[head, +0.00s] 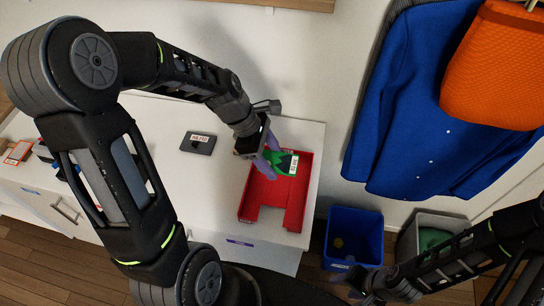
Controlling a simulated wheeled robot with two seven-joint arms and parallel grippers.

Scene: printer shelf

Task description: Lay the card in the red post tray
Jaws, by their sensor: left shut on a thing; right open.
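The red post tray (266,212) lies on the right end of the white cabinet top. A green card (281,168) with a black patch and a white label shows over the far part of the tray. My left gripper (268,164), with purple fingers, is shut on the card's left edge. I cannot tell whether the card touches the tray floor or is held just above it. My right gripper (352,284) is open and empty, low at the bottom right, near the blue bin and off the cabinet.
A dark grey flat item (198,143) with a label lies on the cabinet (226,192). Small red and black items (18,152) sit at the far left. A blue bin (355,233) and a grey bin (419,225) stand on the floor. A blue jacket (420,110) and orange bag (498,60) hang at right.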

